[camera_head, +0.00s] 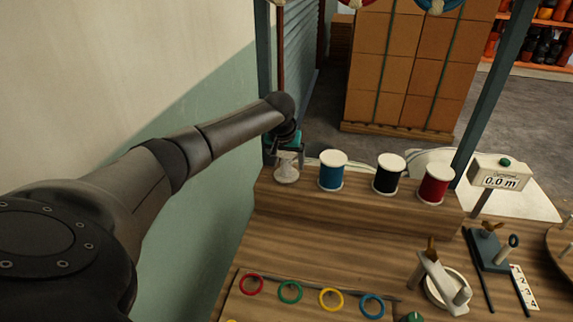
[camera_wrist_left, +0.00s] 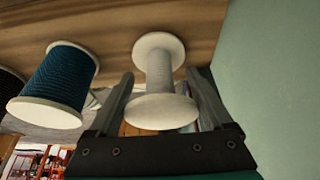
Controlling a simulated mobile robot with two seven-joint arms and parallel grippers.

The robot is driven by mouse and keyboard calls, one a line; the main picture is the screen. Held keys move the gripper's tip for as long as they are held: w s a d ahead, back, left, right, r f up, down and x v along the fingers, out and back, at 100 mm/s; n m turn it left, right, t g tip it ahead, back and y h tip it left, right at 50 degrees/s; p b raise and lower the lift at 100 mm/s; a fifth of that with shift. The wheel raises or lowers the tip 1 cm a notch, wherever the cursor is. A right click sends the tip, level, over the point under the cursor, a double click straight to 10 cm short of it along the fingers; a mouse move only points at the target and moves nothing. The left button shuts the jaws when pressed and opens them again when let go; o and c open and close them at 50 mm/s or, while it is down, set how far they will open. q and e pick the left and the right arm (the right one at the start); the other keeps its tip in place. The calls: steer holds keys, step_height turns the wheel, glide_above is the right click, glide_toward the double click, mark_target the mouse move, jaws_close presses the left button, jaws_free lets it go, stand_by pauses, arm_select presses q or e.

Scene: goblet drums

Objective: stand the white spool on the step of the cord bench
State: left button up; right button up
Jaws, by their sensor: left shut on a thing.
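The white spool (camera_head: 287,169) is upright at the left end of the step (camera_head: 340,205) of the wooden cord bench. My left gripper (camera_head: 288,151) reaches it from above and behind and is shut on it. In the left wrist view the white spool (camera_wrist_left: 158,75) sits between the two fingers of my left gripper (camera_wrist_left: 158,85), with the wood of the step close to its far flange. I cannot tell whether its base touches the step or hangs just above it. My right gripper is not in view.
A blue spool (camera_head: 332,171), a black spool (camera_head: 388,175) and a red spool (camera_head: 435,187) stand on the step to the right. Several coloured rings, including a green one (camera_head: 290,292), lie on the bench front. A counter (camera_head: 499,172) reads 0.0 m. A wall (camera_head: 190,80) is close on the left.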

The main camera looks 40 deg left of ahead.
arm_select(q)
steer(key=shift+f, duration=0.25)
steer(key=o, duration=1.3)
steer(key=shift+r, duration=0.25)
steer(key=p+v, duration=0.2)
steer(key=v, duration=0.9)
steer(key=shift+s+r+p, duration=0.2)
steer(key=shift+r+p, duration=0.1)
steer(key=shift+r, duration=0.05)
